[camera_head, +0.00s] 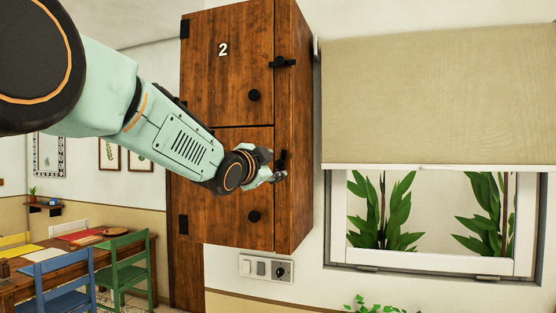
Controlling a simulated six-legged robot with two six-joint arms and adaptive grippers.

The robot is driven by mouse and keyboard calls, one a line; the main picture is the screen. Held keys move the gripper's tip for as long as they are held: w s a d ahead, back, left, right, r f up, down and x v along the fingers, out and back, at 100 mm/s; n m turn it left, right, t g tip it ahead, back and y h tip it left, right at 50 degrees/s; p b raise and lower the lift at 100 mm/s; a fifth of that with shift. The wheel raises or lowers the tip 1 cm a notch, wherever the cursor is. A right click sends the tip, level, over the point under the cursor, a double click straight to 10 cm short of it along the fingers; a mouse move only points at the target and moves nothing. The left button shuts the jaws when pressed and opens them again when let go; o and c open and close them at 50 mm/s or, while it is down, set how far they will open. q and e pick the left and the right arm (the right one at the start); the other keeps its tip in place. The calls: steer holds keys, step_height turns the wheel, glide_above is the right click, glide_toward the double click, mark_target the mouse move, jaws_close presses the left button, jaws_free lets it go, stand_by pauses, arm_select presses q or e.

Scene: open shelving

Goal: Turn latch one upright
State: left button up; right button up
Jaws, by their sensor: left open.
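A brown wooden cabinet (292,215) hangs on the wall with two doors, one above the other. The upper door (222,85) bears a white 2, and its black latch (285,62) lies across the door's right edge, about level. The lower door (230,228) shows no number; my arm covers much of it. The latch at its right edge (282,157) is dark and partly hidden by my gripper. Its visible part points up, but I cannot tell its full angle. My left gripper (278,176) is open, right at this latch; I cannot tell whether they touch.
Round black knobs stick out from the upper door (254,95) and the lower door (254,216). A switch panel (266,268) sits on the wall below the cabinet. A window with a beige blind (440,95) is at the right. A table with chairs (70,262) stands at the lower left.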

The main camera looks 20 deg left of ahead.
mark_target(279, 164)
arm_select(q)
steer(key=shift+w+d+p, duration=0.2)
steer(key=shift+w+p, duration=0.45)
steer(key=shift+w, duration=1.3)
steer(key=shift+s, duration=0.15)
jaws_close()
